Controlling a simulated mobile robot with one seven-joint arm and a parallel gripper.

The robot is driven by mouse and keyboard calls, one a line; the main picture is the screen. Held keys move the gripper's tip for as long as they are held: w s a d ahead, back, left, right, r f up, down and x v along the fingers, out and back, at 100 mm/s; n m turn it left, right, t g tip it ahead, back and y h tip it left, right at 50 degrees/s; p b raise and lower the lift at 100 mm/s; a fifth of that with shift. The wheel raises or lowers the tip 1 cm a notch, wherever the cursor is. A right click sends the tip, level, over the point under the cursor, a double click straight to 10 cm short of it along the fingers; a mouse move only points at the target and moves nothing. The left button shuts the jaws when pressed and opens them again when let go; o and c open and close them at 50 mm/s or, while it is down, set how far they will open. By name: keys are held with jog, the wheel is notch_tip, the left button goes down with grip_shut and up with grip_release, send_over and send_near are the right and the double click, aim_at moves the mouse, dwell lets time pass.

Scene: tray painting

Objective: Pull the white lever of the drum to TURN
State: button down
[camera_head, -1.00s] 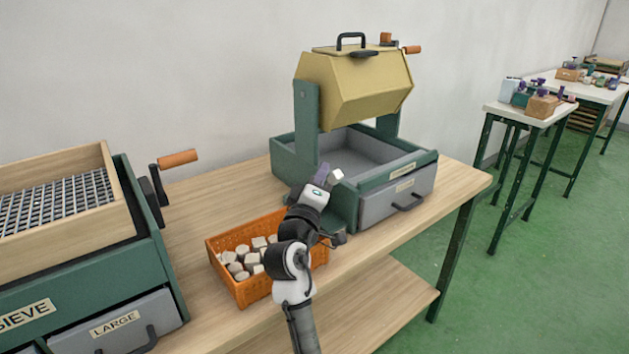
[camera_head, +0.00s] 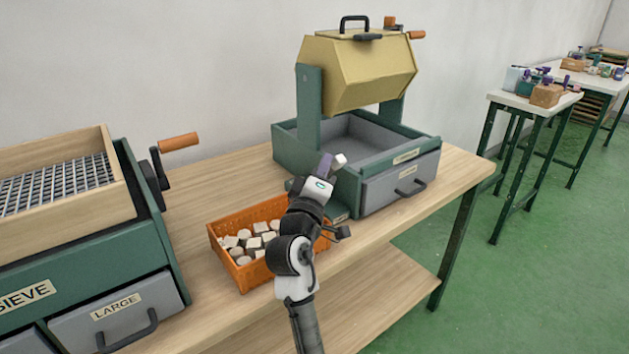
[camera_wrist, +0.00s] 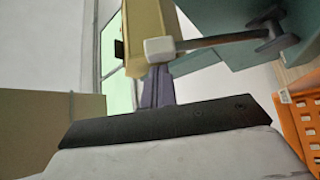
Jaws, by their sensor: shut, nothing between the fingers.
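The yellow drum (camera_head: 358,75) hangs between green uprights over a grey tray, with a black handle on its lid. The lever's white knob (camera_head: 340,160) shows low in front of the stand. In the wrist view, the white knob (camera_wrist: 159,49) sits on a dark rod running right to a pivot on the green frame. My gripper (camera_head: 325,163) is shut and empty, its purple fingers just left of the knob. In the wrist view, the fingers (camera_wrist: 156,88) point at the knob and look very close; I cannot tell whether they touch. The TURN mark is not readable.
An orange crate (camera_head: 224,259) of pale blocks stands on the bench just left of my arm. The green sieve box (camera_head: 90,261) with a crank is at the far left. A grey drawer (camera_head: 380,191) is under the drum. Bare bench (camera_head: 455,172) lies to the right.

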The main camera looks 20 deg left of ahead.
jog(key=s+b, duration=0.1)
jog(key=s, duration=1.1)
jog(key=shift+a, duration=0.3)
jog(key=shift+s, duration=0.1)
